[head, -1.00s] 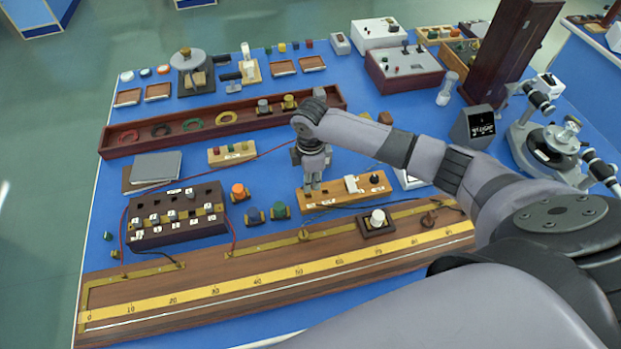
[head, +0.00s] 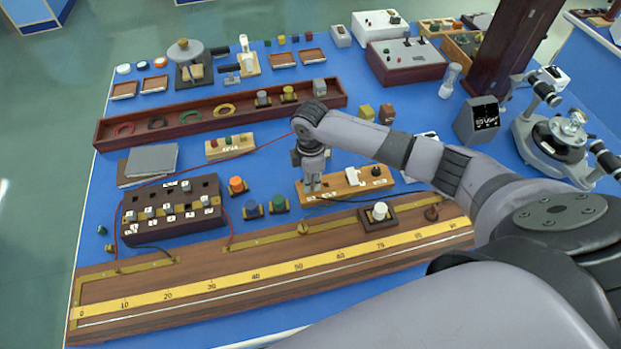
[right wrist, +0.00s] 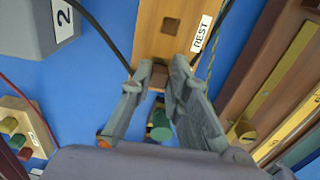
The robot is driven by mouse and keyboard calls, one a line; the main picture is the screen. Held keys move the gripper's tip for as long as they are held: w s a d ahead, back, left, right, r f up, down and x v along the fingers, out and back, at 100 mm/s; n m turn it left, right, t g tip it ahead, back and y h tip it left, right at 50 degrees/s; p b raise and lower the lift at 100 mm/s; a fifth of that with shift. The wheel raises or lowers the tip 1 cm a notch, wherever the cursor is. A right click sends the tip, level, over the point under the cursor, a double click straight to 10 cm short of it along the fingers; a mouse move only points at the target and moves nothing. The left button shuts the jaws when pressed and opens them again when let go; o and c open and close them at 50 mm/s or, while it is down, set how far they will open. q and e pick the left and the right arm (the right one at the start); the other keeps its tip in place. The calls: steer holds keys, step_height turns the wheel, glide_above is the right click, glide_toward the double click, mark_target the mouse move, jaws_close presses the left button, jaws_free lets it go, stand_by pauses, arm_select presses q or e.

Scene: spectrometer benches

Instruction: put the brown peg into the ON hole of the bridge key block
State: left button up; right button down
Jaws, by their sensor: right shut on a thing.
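The bridge key block (head: 345,186) is a light wooden bar with a white part and a black knob, in the middle of the bench. My right gripper (head: 313,190) points down at its left end. In the right wrist view, my right gripper (right wrist: 158,78) is shut on the brown peg (right wrist: 158,75), at the end of the wooden block (right wrist: 150,40). An empty square hole (right wrist: 172,25) shows farther along, beside a label reading REST (right wrist: 201,33). I cannot tell whether the peg's lower end is in a hole. The ON label cannot be made out. My left gripper is not in view.
A long scaled board (head: 270,270) lies in front of the block. Orange, blue and green knobs (head: 251,209) and a dark plug box (head: 172,230) stand to the left. A long red-brown tray (head: 120,143) lies behind. Thin wires run close to the block.

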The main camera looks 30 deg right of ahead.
steer(key=c, duration=1.5)
jaws_free()
steer(key=shift+o, duration=0.2)
steer(key=shift+r, duration=0.1)
step_height(320, 180, up, 12)
